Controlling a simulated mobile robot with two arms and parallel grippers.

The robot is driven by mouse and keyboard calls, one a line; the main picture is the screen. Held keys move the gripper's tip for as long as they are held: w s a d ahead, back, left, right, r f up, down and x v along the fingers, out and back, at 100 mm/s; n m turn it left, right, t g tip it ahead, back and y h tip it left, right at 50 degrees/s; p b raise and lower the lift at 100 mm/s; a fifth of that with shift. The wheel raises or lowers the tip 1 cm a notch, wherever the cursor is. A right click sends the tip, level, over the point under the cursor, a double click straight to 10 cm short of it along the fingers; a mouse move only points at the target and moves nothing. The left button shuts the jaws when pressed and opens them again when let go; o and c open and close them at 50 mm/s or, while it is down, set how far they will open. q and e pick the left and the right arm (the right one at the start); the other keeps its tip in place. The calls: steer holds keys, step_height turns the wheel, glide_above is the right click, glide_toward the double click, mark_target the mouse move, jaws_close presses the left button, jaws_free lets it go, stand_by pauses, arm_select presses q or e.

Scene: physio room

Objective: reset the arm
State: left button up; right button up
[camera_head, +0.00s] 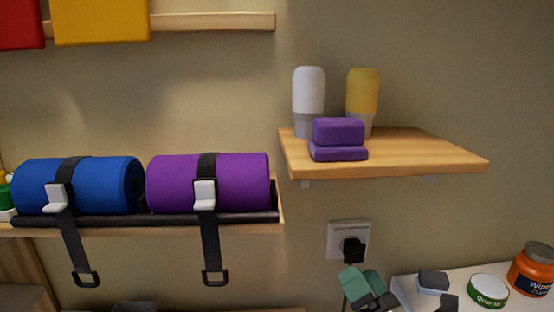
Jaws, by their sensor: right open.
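My right gripper (398,288) is at the bottom right, partly cut off by the lower edge. The rest of the right arm is out of view. My left gripper is not in view.
A white surface (408,290) at the lower right bears a green-and-white tub (488,291) and an orange wipes jar (532,270). A wooden shelf (430,152) holds two bottles and purple blocks (338,133). Blue (100,182) and purple (235,183) strapped rolls lie left.

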steer(key=s+d+f+m+g+h, duration=0.35)
steer(key=f+m+h, duration=0.35)
steer(key=m, duration=0.4)
steer(key=s+d+f+m+g+h, duration=0.3)
steer(key=s+d+f+m+h, duration=0.15)
steer(key=f+m, duration=0.5)
steer(key=s+a+f+m+g+y, duration=0.1)
steer(key=s+f+m+g, duration=0.35)
steer(key=s, duration=0.35)
steer(key=s+a+f+m+g+y, duration=0.1)
steer(key=s+f+m+g, duration=0.3)
steer(key=s+m+g, duration=0.3)
step_height(320, 180, down, 22)
steer(key=s+n+p, duration=0.1)
steer(key=n+p, duration=0.1)
steer(key=p, duration=0.1)
steer(key=s+d+f+g+p, duration=0.1)
steer(key=s+d+f+p, duration=0.1)
steer(key=s+f, duration=1.3)
steer(key=shift+s+d+g, duration=0.25)
steer(key=shift+s+g, duration=0.15)
steer(key=shift+s, duration=0.45)
